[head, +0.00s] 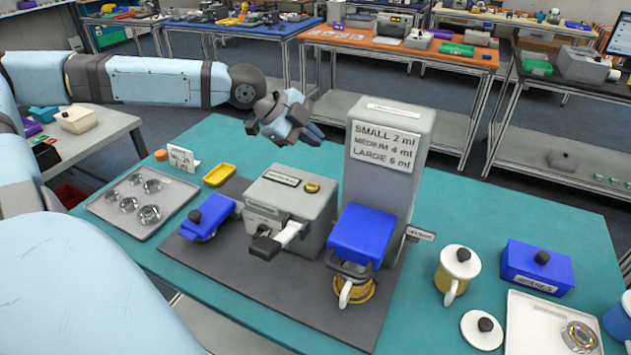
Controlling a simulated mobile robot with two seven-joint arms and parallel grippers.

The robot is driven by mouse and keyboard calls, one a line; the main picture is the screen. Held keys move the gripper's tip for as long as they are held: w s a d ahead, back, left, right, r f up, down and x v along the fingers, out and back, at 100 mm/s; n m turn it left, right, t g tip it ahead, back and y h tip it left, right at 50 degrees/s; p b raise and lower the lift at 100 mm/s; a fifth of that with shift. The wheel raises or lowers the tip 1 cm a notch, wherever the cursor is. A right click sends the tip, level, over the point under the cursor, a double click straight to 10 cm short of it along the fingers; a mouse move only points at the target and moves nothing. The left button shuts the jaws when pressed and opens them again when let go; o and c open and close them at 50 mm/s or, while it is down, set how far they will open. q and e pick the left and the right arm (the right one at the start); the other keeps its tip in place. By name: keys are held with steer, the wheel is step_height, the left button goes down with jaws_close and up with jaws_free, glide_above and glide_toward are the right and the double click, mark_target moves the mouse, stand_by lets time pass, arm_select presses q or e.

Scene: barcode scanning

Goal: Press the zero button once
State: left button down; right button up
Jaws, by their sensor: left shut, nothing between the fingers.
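A grey box-shaped device (291,203) stands on the dark mat, with a small dark display and a round yellow button (312,187) on its top. Any marking on that button is too small to read. My left gripper (310,131) is shut and empty. It hangs in the air above and behind the grey device, to the left of the tall grey dispenser, and in the picture it is well apart from the button. My right gripper is not in view.
A tall grey dispenser (398,150) with a size sign and a blue front stands right of the device. A yellow cup (353,290) is under it.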

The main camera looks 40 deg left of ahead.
arm_select(q)
steer(key=b, duration=0.7)
glide_above(311, 187)
step_height(311, 187, down, 7)
steer(key=shift+f, duration=0.15)
steer(key=shift+f+b, duration=0.45)
steer(key=shift+f, duration=0.2)
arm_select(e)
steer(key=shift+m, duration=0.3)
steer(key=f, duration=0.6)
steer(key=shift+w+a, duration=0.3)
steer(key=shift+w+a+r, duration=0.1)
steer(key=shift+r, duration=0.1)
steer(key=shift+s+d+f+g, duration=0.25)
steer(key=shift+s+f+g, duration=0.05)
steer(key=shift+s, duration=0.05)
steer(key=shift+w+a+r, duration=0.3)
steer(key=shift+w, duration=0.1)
